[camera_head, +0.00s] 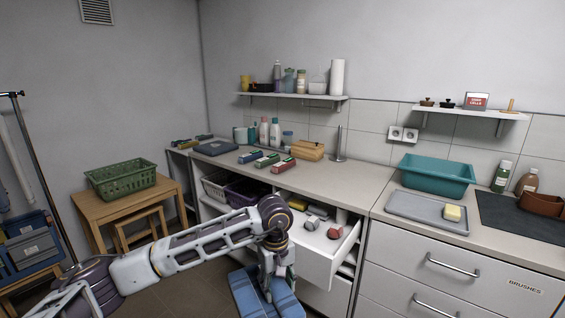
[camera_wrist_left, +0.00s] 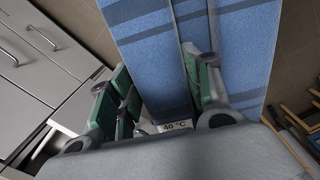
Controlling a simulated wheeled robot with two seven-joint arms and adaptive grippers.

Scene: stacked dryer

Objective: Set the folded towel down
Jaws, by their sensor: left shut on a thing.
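The folded towel (camera_head: 250,294) is blue with darker stripes. It hangs below my left gripper (camera_head: 275,276) in the head view, in front of the open drawer. My left gripper is shut on it. In the left wrist view the towel (camera_wrist_left: 240,45) fills the upper middle, and the green-padded fingers of the gripper (camera_wrist_left: 165,90) are at its near end. A small tag reading "40 °C" (camera_wrist_left: 175,126) shows between the fingers. The towel's lower end is cut off in the head view. My right gripper is not in view.
An open drawer (camera_head: 318,262) with small items juts out behind the gripper. The counter (camera_head: 350,185) has a bare stretch left of the grey tray (camera_head: 425,216) and teal basin (camera_head: 437,175). A green basket (camera_head: 121,182) stands on a wooden table (camera_head: 90,207) at left.

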